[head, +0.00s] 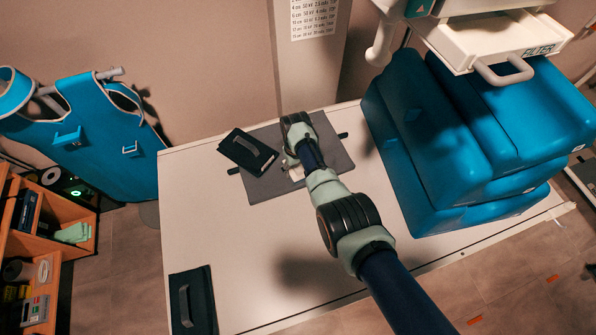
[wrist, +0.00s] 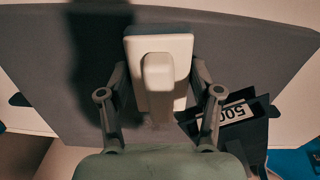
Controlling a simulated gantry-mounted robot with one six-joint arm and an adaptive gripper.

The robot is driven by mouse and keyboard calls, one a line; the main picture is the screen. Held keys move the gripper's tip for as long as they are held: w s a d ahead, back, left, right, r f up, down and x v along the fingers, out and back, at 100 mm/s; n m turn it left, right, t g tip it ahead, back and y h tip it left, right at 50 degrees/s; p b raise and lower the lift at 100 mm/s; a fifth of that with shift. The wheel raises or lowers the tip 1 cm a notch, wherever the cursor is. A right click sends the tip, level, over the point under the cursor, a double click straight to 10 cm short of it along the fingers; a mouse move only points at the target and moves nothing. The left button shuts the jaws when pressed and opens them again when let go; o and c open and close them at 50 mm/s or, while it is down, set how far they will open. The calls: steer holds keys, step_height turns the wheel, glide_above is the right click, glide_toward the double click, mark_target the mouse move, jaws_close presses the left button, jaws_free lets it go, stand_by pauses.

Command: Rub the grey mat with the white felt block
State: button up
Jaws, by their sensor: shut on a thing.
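The grey mat (head: 335,160) lies on the white table, and it fills much of the wrist view (wrist: 45,65). The white felt block (wrist: 178,47) has a pale upright handle and a dark layer along its far edge. My gripper (wrist: 160,82) is shut on the block's handle, with one finger on each side. The block is over the mat; whether its underside touches is hidden. In the head view only a pale bit of the block (head: 296,174) shows beside my wrist, and the fingers are mostly hidden.
A dark pouch with a strap (head: 248,152) overlaps the mat's left side; a black item labelled 500 (wrist: 236,112) shows in the wrist view. Another dark pouch (head: 192,302) lies at the table's front left. Blue cushions (head: 435,140) stand at right.

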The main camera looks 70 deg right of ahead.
steer(key=shift+w+d+f+b, duration=0.2)
steer(key=shift+w+d+b, duration=0.3)
steer(key=shift+b, duration=0.85)
steer(key=shift+w+d+f+b, duration=0.2)
steer(key=shift+w+d+b, duration=0.25)
steer(key=shift+b, duration=0.85)
steer(key=shift+d+r+b, duration=0.15)
steer(key=shift+b, duration=0.15)
steer(key=shift+w+r, duration=0.1)
steer(key=shift+c, duration=0.4)
steer(key=shift+d+f+b, duration=0.1)
steer(key=shift+f+b, duration=0.15)
steer(key=shift+b, duration=0.3)
steer(key=w+b, duration=0.1)
steer(key=b, duration=0.2)
steer(key=shift+d, duration=0.4)
steer(key=w+d+b, duration=0.1)
steer(key=b, duration=0.4)
steer(key=shift+w+d+b, duration=0.1)
steer(key=shift+d+b, duration=0.05)
steer(key=shift+b, duration=0.4)
steer(key=b, duration=0.3)
steer(key=shift+w+d+r, duration=0.15)
steer(key=shift+w+d, duration=0.1)
steer(key=shift+r+b, duration=0.25)
steer(key=shift+b, duration=0.05)
